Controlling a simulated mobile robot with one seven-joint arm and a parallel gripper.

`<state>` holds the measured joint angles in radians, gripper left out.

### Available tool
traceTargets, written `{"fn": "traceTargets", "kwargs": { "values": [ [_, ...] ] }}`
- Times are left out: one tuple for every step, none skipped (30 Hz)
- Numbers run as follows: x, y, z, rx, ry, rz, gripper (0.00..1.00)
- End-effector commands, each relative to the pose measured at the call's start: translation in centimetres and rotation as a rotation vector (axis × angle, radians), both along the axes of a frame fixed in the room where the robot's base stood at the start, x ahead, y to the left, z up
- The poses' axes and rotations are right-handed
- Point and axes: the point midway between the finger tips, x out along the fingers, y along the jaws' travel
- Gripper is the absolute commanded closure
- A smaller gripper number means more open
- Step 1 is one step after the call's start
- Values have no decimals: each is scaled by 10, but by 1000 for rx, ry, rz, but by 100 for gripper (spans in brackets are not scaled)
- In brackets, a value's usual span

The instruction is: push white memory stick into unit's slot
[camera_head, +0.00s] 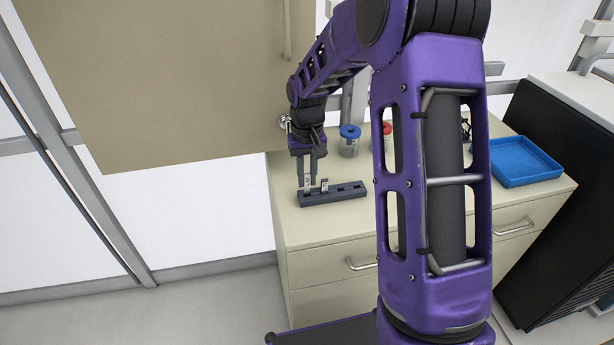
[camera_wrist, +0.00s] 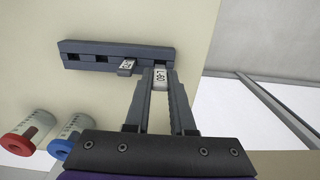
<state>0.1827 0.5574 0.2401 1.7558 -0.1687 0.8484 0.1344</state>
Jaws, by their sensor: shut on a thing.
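The unit (camera_head: 345,197) is a long dark grey bar with slots on the counter; it also spans the top of the wrist view (camera_wrist: 88,48). My gripper (camera_head: 307,184) points down over the unit's left end; in the wrist view (camera_wrist: 161,76) its fingers close on the white memory stick (camera_wrist: 161,80). The stick is at the unit's end slot, in line with it; how deep it sits is hidden. A second stick (camera_wrist: 127,67) with a white label stands in the neighbouring slot, also seen in the head view (camera_head: 324,185). Two further slots look empty.
A blue-lidded jar (camera_head: 349,142) and a red-lidded jar (camera_head: 388,142) stand behind the unit. A blue tray (camera_head: 526,162) lies at the right of the counter (camera_head: 310,228). A beige cabinet (camera_head: 170,80) hangs near my arm. Bare counter lies before the unit.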

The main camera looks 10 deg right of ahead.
Motion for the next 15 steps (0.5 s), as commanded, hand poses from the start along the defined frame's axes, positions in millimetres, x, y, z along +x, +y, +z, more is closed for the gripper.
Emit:
{"fn": "traceTargets", "kwargs": {
  "values": [
    [0, 0, 2, 0, 0, 0, 100],
    [0, 0, 2, 0, 0, 0, 100],
    [0, 0, 2, 0, 0, 0, 100],
    [0, 0, 2, 0, 0, 0, 100],
    [0, 0, 2, 0, 0, 0, 100],
    [0, 0, 2, 0, 0, 0, 100],
    [0, 0, 2, 0, 0, 0, 100],
    [0, 0, 2, 0, 0, 0, 100],
    [0, 0, 2, 0, 0, 0, 100],
    [0, 0, 2, 0, 0, 0, 100],
    [0, 0, 2, 0, 0, 0, 100],
    [0, 0, 3, 0, 0, 0, 100],
    [0, 0, 3, 0, 0, 0, 100],
    [0, 0, 5, 0, 0, 0, 100],
    [0, 0, 6, 0, 0, 0, 100]
  ]
}}
